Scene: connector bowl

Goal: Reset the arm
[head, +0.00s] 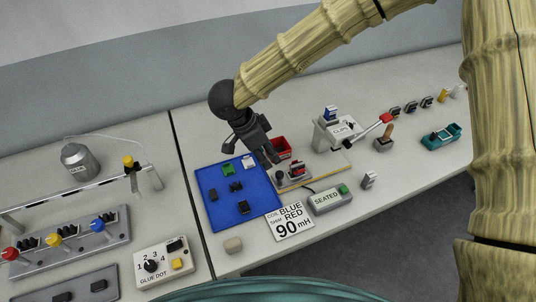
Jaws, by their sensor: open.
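My gripper (270,158) is dark and hangs over the workbench at the right edge of the blue mat (220,218). It is open, and I see nothing between its fingers. My arm reaches in from the upper right, bent downward at the wrist. Below and right of the gripper, a red and dark part (297,169) sits on a small board with a pale edge (318,176). The gripper hides some of the board's left side and part of a red bin (283,146).
The blue mat carries green, white and black connectors. A SEATED box (329,200) and a printed card (290,222) lie in front. A grey press with a red-knobbed lever (386,119) stands right. A teal holder (441,136) is farther right. A glue-dot box (163,261) is at left.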

